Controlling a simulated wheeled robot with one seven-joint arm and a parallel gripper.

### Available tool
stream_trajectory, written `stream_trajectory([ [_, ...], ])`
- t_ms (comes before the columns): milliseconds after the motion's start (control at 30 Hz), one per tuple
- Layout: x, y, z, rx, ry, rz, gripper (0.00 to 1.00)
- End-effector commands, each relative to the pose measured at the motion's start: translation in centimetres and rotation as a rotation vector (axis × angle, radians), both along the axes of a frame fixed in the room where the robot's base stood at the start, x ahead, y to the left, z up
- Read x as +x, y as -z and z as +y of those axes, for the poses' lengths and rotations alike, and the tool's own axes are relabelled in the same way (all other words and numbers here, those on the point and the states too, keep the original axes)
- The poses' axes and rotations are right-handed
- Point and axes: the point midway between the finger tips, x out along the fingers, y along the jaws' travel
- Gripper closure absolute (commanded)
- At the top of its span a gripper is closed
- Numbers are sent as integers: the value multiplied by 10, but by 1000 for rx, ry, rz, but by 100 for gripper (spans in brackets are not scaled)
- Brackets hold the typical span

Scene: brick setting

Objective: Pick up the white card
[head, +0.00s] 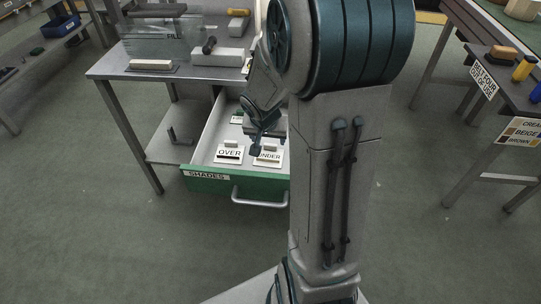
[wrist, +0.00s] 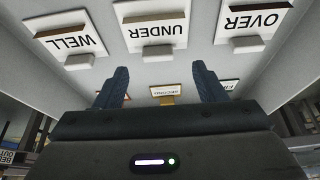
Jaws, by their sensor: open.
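Several white cards lie in the open drawer, and I cannot tell which one the task means. One reads OVER (head: 229,152) and one beside it reads UNDER (head: 270,156). The wrist view shows, upside down, the cards WELL (wrist: 68,40), UNDER (wrist: 158,32) and OVER (wrist: 254,20), each with a dark strip and a pale block at its edge. Smaller cards, one with a tan block (wrist: 166,100), show between and beside the fingers. My gripper (wrist: 160,86) is open and empty, over the drawer; in the head view it (head: 257,142) is near the UNDER card.
The green drawer front (head: 215,182), labelled SHADES, has a grey handle (head: 260,197). The workbench top (head: 115,66) above holds a clear panel and several blocks. Another table (head: 490,60) with bottles stands at right. Open floor (head: 120,240) lies at front left.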

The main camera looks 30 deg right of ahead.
Motion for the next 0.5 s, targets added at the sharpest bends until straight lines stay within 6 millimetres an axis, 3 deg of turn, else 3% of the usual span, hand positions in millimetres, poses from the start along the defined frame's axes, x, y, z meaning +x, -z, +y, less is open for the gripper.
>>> stream_trajectory([
  [300, 13, 41, -14, 1, -1, 3, 36],
  [500, 16, 46, -16, 1, 0, 1, 36],
])
